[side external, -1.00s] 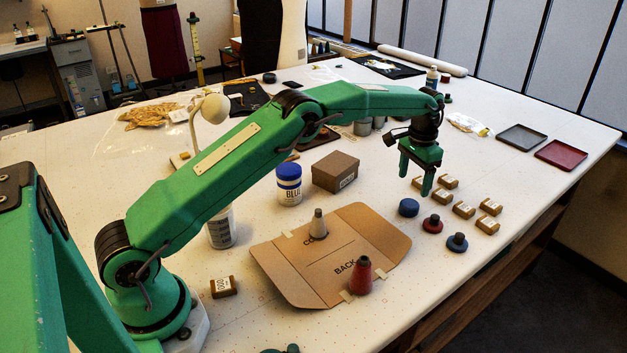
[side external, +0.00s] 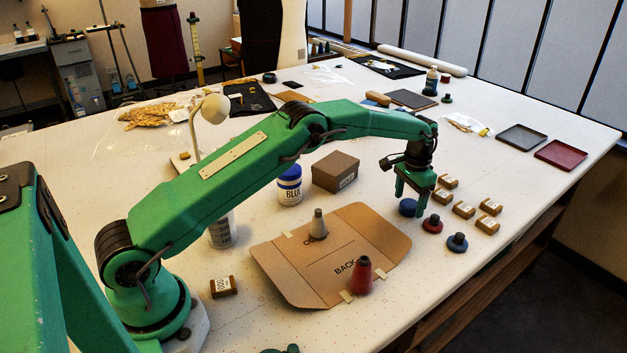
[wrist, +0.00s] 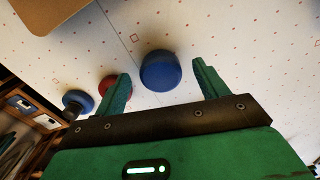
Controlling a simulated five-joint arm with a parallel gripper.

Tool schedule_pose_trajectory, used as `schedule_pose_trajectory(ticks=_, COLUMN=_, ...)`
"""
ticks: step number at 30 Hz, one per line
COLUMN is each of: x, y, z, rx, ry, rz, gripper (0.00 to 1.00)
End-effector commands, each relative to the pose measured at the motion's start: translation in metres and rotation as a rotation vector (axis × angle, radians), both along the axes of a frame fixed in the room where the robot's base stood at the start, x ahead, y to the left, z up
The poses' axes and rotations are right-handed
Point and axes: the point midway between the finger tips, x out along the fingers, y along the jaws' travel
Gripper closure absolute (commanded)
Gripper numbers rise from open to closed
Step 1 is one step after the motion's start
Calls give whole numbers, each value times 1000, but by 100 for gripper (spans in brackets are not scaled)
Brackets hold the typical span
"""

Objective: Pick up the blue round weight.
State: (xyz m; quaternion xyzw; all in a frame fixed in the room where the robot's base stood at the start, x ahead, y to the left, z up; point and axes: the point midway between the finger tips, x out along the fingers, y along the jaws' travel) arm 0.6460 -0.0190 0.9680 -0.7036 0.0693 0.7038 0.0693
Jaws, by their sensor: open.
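The blue round weight (side external: 407,207) is a plain blue disc lying on the white table, right of the cardboard pattern. In the wrist view the blue round weight (wrist: 160,71) shows between and beyond the two fingertips. My gripper (side external: 411,204) points down with its fingers apart, just above and around the weight's place in the side view. In the wrist view my gripper (wrist: 160,80) is open and empty, and no contact with the weight shows.
A red knobbed weight (side external: 432,225) and a dark blue knobbed weight (side external: 457,243) stand close by on the right. Several small labelled brown blocks (side external: 463,210) lie behind them.

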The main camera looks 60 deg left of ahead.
Motion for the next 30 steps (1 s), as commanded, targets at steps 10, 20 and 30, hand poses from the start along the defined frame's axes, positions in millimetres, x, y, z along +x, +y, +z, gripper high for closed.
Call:
schedule_pose_trajectory(ticks=10, x=0, y=0, z=-7, rx=0, ry=0, rz=0, gripper=27)
schedule_pose_trajectory(ticks=20, x=0, y=0, z=-7, rx=0, ry=0, rz=0, gripper=39)
schedule_pose_trajectory(ticks=30, x=0, y=0, z=-6, rx=0, ry=-2, rz=0, gripper=85)
